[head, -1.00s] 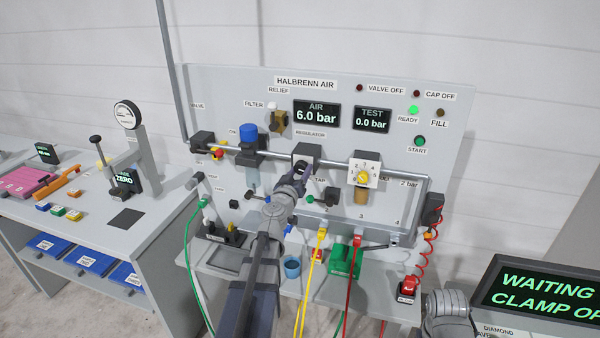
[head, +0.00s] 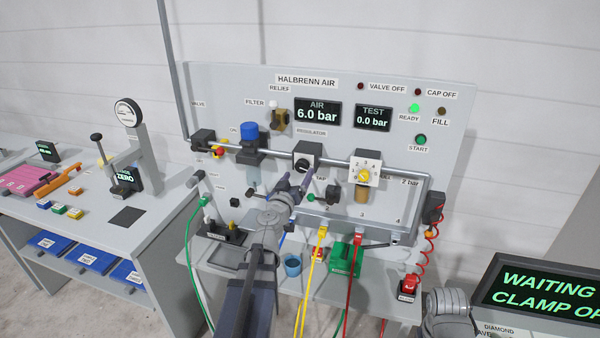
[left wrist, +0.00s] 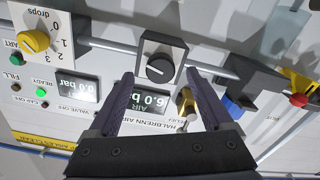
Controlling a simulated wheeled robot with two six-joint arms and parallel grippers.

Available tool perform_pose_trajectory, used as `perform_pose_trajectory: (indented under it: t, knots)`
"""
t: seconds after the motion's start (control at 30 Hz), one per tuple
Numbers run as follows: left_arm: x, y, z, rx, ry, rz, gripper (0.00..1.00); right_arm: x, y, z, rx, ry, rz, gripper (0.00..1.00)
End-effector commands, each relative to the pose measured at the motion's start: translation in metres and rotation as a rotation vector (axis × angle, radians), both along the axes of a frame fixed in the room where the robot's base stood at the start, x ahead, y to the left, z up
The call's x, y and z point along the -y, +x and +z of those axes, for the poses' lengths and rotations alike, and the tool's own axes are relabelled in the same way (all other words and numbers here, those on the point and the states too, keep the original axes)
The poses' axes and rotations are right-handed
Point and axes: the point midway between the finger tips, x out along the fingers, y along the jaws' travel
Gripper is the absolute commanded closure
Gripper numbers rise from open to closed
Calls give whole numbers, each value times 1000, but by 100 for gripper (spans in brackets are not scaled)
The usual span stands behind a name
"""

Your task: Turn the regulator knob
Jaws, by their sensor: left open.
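The regulator knob (head: 303,163) is a round black knob with a white mark, on a dark block under the REGULATOR label. It also shows in the left wrist view (left wrist: 160,68), unobstructed. My left gripper (head: 297,181) is open and empty, just in front of and slightly below the knob in the head view. In the left wrist view its two fingertips (left wrist: 160,76) stand to either side of the knob, apart from it. The AIR display (head: 317,115) reads 6.0 bar and the TEST display (head: 373,118) reads 0.0 bar.
A yellow dial (head: 364,175) on a white plate sits right of the regulator. A blue-topped filter (head: 249,133) is to its left, and a metal pipe (head: 330,157) joins them. Yellow, red and green hoses hang below. A blue cup (head: 292,265) stands on the shelf.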

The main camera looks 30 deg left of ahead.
Motion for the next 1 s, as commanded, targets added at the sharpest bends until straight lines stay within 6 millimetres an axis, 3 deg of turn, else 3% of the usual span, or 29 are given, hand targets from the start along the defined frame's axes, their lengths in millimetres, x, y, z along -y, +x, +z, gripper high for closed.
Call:
perform_pose_trajectory:
  t: [0.1,0.23,0.8,0.87,0.97,1.0]
  knots:
    - [6,-25,0,0,0,2,16,0,0,0,0,0,0,100]
    - [9,-37,0,0,0,1,16,0,0,0,0,0,0,100]
    - [12,-37,-1,-2,2,-8,16,0,0,0,0,0,0,100]
    - [21,-34,-2,-8,4,-34,16,0,0,-1,0,0,0,100]
    - [60,-23,-10,-38,17,-142,16,0,0,-3,0,0,0,100]
    - [84,-18,-16,-60,23,-205,16,0,0,-4,0,0,0,100]
